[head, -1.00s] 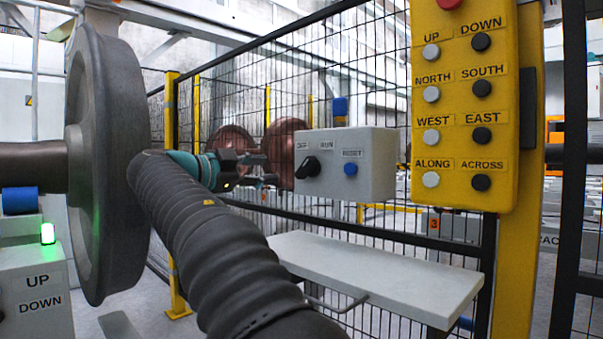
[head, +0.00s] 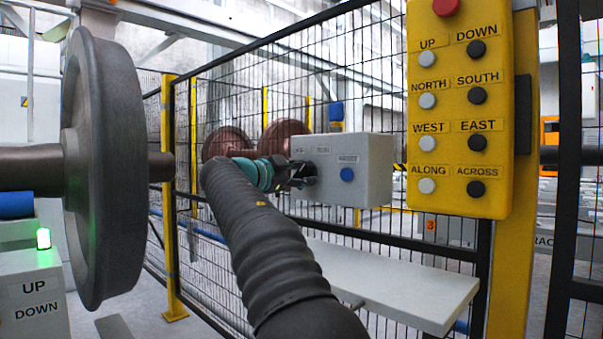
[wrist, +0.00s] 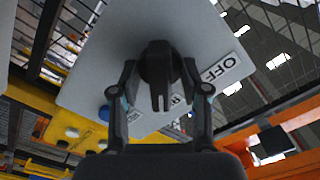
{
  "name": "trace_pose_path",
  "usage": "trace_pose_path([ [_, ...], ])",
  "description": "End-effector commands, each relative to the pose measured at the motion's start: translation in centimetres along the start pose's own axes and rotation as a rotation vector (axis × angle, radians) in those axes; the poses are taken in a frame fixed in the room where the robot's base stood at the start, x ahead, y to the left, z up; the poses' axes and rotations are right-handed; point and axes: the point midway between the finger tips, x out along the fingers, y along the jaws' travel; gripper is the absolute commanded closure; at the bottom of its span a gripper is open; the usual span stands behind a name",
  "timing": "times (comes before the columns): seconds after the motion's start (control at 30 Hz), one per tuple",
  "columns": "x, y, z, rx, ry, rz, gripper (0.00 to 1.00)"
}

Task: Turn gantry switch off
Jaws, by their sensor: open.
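The grey switch box (head: 365,178) hangs on the mesh fence in the head view. Its labels read OFF, RUN and RESET, with a blue button (head: 347,174) under RESET. My gripper (head: 303,172) is at the box's left part, covering most of the black rotary switch. In the wrist view the black switch knob (wrist: 160,65) lies between the two open fingers of my gripper (wrist: 160,85). The OFF label (wrist: 220,68) is right of the knob; the RUN label is mostly hidden by the knob and a finger. I cannot tell whether the fingers touch the knob.
A yellow pendant panel (head: 461,110) with several buttons and a red stop button (head: 446,6) is to the right. A grey shelf (head: 390,285) juts out below the box. A large steel wheel (head: 100,170) stands at left, near a control box (head: 35,295) with a green light.

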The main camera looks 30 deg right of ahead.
Motion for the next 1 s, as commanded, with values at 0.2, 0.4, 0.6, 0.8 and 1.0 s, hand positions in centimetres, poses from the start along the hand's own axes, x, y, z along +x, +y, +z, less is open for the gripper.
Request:
trace_pose_path([
  [0.2,0.09,0.0,0.02,0.0,0.0,-0.001,0.54],
  [0.4,0.06,0.0,0.02,0.0,0.0,0.0,0.92],
  [0.6,0.05,0.01,0.02,-0.003,0.0,0.0,1.0],
  [0.8,0.05,0.03,0.05,-0.046,0.0,0.0,1.0],
  [1.0,0.06,0.05,0.1,-0.162,0.0,0.001,1.0],
])
